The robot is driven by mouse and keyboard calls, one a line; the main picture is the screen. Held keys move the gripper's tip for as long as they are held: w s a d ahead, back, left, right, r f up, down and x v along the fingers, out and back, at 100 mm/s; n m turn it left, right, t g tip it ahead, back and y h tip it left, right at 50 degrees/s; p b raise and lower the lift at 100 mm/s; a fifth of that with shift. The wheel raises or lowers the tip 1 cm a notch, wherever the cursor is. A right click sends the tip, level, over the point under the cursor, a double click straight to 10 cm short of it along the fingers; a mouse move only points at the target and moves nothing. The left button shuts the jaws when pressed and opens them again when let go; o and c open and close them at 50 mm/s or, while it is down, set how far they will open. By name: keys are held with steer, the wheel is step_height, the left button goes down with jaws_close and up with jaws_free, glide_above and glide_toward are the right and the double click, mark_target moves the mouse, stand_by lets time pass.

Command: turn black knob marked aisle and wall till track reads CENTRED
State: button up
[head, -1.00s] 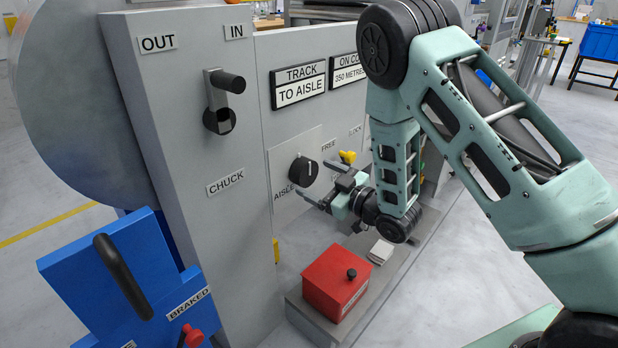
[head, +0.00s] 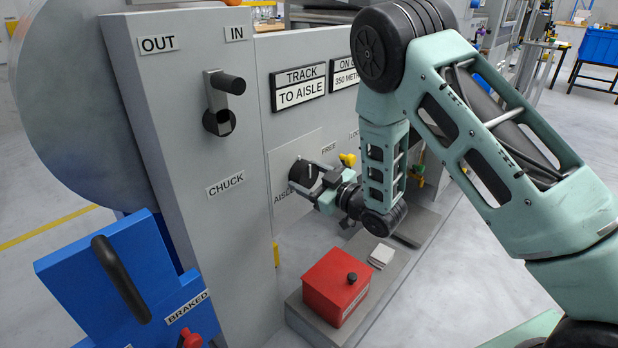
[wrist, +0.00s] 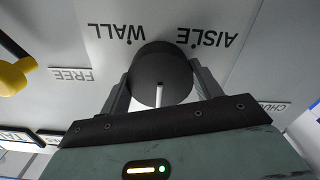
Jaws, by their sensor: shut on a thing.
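The black knob (head: 303,173) sits on a pale plate on the grey machine panel. In the wrist view the knob (wrist: 161,72) has a white pointer line and lies between the labels WALL (wrist: 116,33) and AISLE (wrist: 207,37), which appear upside down. My gripper (head: 313,176) is at the knob, and its two fingers, also in the wrist view (wrist: 160,88), are shut on the knob's sides. The track display (head: 300,88) reads TRACK TO AISLE. In the head view my gripper hides part of the knob and the WALL label.
A yellow knob (head: 347,159) by the FREE and LOCK labels is close right of my gripper. A red box (head: 335,286) stands on the ledge below. The CHUCK lever (head: 226,84) sticks out at upper left.

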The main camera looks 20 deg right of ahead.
steer(key=shift+m, duration=0.3)
steer(key=m+p, duration=0.1)
steer(key=m, duration=0.2)
steer(key=shift+m+p, duration=0.5)
steer(key=shift+m, duration=0.5)
steer(key=o, duration=1)
steer(key=p+v, duration=0.2)
steer(key=v, duration=1.5)
steer(key=shift+s, duration=0.25)
steer(key=shift+d, duration=0.1)
